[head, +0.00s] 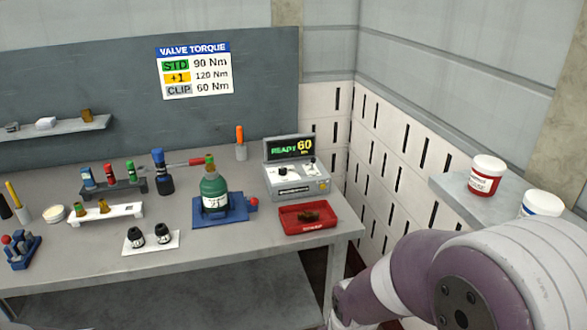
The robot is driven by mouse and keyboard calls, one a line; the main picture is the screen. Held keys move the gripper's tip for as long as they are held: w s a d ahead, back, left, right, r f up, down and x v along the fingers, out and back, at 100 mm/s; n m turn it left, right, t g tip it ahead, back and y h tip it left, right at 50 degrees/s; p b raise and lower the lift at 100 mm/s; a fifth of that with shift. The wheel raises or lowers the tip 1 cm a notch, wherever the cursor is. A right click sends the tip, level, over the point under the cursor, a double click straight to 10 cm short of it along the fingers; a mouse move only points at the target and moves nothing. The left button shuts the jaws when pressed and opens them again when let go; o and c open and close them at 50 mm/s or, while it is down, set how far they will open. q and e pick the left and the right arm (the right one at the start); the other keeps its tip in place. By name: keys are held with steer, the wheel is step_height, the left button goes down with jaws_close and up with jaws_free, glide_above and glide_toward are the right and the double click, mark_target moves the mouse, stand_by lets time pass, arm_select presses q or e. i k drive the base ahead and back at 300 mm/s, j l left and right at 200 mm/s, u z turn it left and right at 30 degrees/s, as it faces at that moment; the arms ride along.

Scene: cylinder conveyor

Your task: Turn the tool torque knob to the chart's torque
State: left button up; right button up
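The torque chart (194,71) on the grey back panel reads STD 90 Nm, +1 120 Nm and CLIP 60 Nm. A grey tool controller box (297,183) stands at the bench's back right. Its display (290,148) reads READY 60. A dark knob (283,171) is on the box's top; where it points is too small to tell. A green cylinder (215,187) with a brass-coloured top stands upright in a blue holder (238,213); its label is hard to read. Neither gripper is in view; only part of my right arm shows at lower right.
A red tray (308,226) with a brown item lies in front of the box. Two black fittings on a white plate (150,247), a white rack (128,212) and a dark rack (128,191) stand left. A side shelf (452,189) holds two tubs. The bench's front middle is clear.

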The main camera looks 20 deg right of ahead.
mark_target(282, 171)
steer(key=i+l, duration=0.1)
steer(key=i, duration=0.5)
steer(key=i+l, duration=0.15)
steer(key=i, duration=0.45)
